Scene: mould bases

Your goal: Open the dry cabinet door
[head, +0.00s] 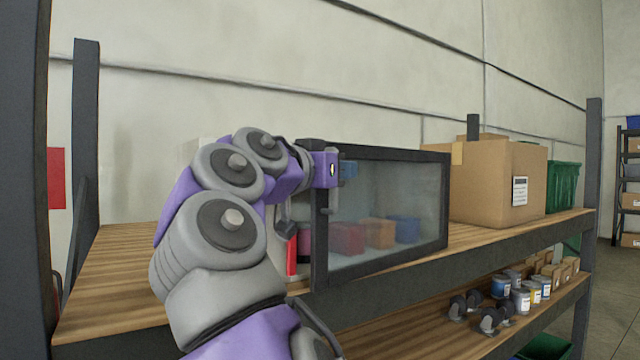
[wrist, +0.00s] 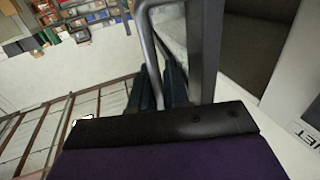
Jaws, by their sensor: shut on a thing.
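The dry cabinet stands on the upper wooden shelf; its door (head: 390,212) is a dark-framed glass panel. Red, orange and blue boxes (head: 378,232) show through the glass. My gripper (head: 327,169) is at the upper left of the door frame in the head view, and my arm hides part of the cabinet. In the wrist view, my gripper's dark fingers (wrist: 160,88) are closed around the metal bar handle (wrist: 149,45), beside the grey door frame (wrist: 205,50). A pale panel with partly visible lettering (wrist: 300,120) is at the right. I cannot tell how far the door stands open.
A cardboard box (head: 495,180) and a green bin (head: 563,187) stand right of the cabinet on the shelf. Shelf posts (head: 85,150) rise at both sides. Cans (head: 520,300) and small boxes sit on the lower shelf. A concrete wall is behind.

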